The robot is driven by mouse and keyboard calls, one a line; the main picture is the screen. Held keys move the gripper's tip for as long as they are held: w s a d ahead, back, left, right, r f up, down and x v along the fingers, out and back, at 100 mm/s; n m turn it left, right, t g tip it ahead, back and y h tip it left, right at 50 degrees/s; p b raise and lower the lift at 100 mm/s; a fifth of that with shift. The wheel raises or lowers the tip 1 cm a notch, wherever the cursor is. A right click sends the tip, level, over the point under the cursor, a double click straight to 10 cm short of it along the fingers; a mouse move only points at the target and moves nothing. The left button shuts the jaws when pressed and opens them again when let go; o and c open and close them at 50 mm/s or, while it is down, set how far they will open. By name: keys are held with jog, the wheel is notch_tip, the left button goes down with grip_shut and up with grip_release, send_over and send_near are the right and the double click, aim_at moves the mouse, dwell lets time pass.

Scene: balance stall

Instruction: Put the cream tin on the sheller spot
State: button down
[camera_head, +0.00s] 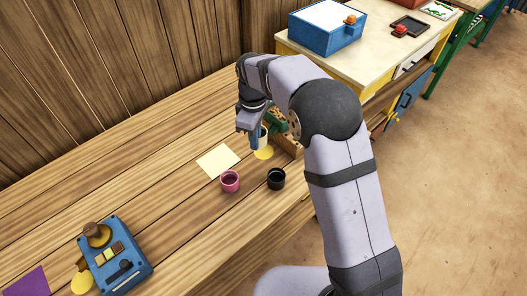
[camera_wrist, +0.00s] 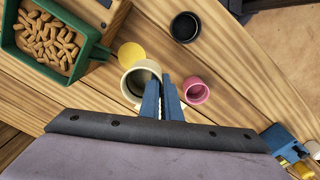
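The cream tin (camera_wrist: 128,88) is open-topped and shows in the wrist view at my gripper (camera_wrist: 162,106). My gripper's two blue fingers are close together at its near right wall, one overlapping the mouth and one outside. It looks larger than the pink tin and seems raised. In the head view my gripper (camera_head: 256,140) is beside the cream tin (camera_head: 264,141), partly hidden, above a yellow round spot (camera_head: 264,153). That spot also shows in the wrist view (camera_wrist: 131,54). Another yellow spot (camera_head: 82,284) lies beside a blue device with a wooden knob (camera_head: 124,262), possibly the sheller.
A pink tin (camera_head: 230,181) and a black tin (camera_head: 276,179) stand close by. A green scoop or box of peanuts (camera_wrist: 48,42) is on the other side. A pale square (camera_head: 217,160) and a purple square (camera_head: 30,283) lie on the bench. The bench between pale square and device is clear.

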aim_at(263, 129)
jog(key=w+n, duration=0.1)
jog(key=w+d+n, duration=0.1)
jog(key=w, duration=0.1)
jog(key=w+d+n, duration=0.1)
jog(key=shift+w+d+f, duration=0.1)
jog(key=shift+w+d, duration=0.05)
jog(key=shift+w, duration=0.1)
jog(key=shift+f+p, duration=1.45)
jog(key=shift+f, duration=3.55)
jog(key=shift+f, duration=0.2)
jog(key=c, duration=2)
grip_release()
jog(key=shift+r, duration=0.1)
notch_tip(263, 129, up, 12)
jog(key=b, duration=0.3)
jog(key=shift+s+r, duration=0.15)
